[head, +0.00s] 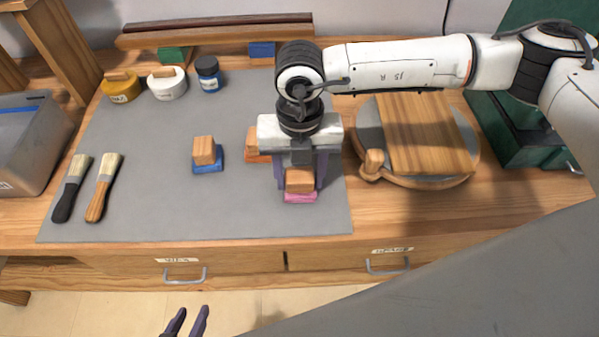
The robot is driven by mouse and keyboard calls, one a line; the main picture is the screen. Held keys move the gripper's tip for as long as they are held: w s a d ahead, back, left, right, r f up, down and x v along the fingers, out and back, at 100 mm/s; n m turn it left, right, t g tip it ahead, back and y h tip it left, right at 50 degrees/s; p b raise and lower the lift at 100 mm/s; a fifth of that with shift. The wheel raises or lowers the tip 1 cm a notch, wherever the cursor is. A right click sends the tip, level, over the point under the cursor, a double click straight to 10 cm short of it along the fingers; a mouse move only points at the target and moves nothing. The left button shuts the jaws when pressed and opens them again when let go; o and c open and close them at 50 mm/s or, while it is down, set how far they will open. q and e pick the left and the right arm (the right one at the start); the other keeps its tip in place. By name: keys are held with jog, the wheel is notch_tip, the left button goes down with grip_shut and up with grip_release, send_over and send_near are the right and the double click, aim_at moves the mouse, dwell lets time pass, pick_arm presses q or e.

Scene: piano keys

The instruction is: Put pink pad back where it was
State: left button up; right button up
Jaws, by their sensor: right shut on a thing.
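The pink pad (300,197) is at the front right of the grey mat (130,215), under a wooden block handle (299,181). My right gripper (300,178) comes down from above and is shut on that handle. Whether the pad touches the mat is hard to tell. A blue pad (208,167) with a wooden handle sits at the middle of the mat. An orange pad (257,158) stands just behind and left of my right gripper, partly hidden by it. My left gripper (187,318) is low at the front edge, with its fingertips apart and empty.
Two brushes (103,188) lie at the left of the mat. Yellow, white and blue jars (208,74) stand at the back. A round board with a wooden plank (425,135) is at the right. A grey bin (30,140) is at the left. The front middle of the mat is clear.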

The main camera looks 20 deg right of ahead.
aim_at(300, 174)
jog(key=shift+f, duration=0.2)
jog(key=o, duration=1)
jog(key=shift+r, duration=0.1)
notch_tip(300, 174, up, 12)
jog(key=shift+r+b, duration=0.15)
jog(key=shift+b, duration=0.55)
